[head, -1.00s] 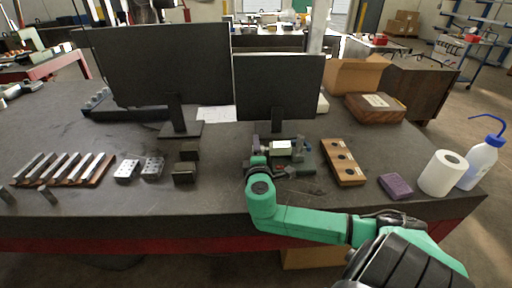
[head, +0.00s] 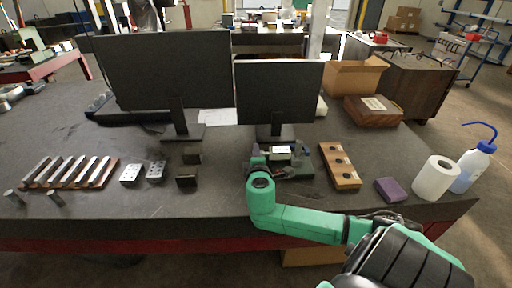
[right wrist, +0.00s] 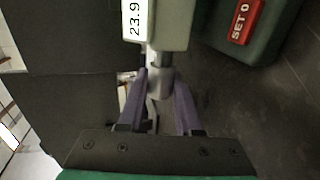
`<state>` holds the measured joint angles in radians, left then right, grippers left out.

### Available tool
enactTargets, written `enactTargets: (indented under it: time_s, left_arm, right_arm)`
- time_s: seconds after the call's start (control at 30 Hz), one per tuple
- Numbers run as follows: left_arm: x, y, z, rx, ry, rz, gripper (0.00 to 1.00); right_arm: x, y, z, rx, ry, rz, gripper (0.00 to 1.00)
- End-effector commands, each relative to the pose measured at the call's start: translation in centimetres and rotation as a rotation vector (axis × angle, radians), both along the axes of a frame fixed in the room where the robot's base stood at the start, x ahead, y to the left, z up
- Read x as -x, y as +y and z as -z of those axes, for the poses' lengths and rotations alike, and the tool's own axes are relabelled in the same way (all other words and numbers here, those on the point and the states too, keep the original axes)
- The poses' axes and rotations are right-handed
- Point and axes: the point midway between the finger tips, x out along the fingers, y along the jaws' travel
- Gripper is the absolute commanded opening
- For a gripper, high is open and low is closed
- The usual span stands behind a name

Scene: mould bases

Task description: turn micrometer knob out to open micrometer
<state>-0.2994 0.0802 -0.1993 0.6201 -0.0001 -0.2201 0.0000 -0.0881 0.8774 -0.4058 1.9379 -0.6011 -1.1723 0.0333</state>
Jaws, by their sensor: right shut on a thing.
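The micrometer (head: 281,151) is a pale body with a display, on a dark green stand (head: 300,170) in front of the smaller monitor. In the right wrist view the micrometer body (right wrist: 175,22) shows at the top, with digits starting "23.9". Its grey metal knob (right wrist: 159,76) points down between the purple fingers of my right gripper (right wrist: 160,88). My right gripper (head: 257,152) is shut on the knob, at the micrometer's left end in the head view. The fingers partly hide the knob. My left gripper is not in view.
A red "SET 0" label (right wrist: 242,20) is on a green block beside the micrometer. Two monitors (head: 160,70) (head: 280,95) stand behind. A wooden block with holes (head: 340,166), a purple block (head: 390,190) and a paper roll (head: 436,178) stand to the right. Dark blocks (head: 187,177) lie left.

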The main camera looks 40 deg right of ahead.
Motion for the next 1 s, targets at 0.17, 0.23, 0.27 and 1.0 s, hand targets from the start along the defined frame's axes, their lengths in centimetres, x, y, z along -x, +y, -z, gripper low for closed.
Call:
enactTargets:
  time_s: [0.17, 0.23, 0.27, 1.0]
  left_arm:
    - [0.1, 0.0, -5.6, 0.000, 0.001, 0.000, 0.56]
    - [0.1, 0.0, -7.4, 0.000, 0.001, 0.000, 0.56]
    - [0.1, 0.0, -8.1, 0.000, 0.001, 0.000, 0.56]
    - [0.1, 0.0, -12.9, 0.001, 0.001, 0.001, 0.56]
  right_arm:
    - [0.1, 0.1, -1.3, -0.085, 0.110, 0.001, 0.00]
    - [0.1, 0.1, -1.4, -0.125, 0.160, 0.002, 0.00]
    - [0.1, 0.1, -1.3, -0.141, 0.183, 0.001, 0.00]
    - [0.0, 0.0, 0.0, -0.557, 0.732, 0.000, 0.00]
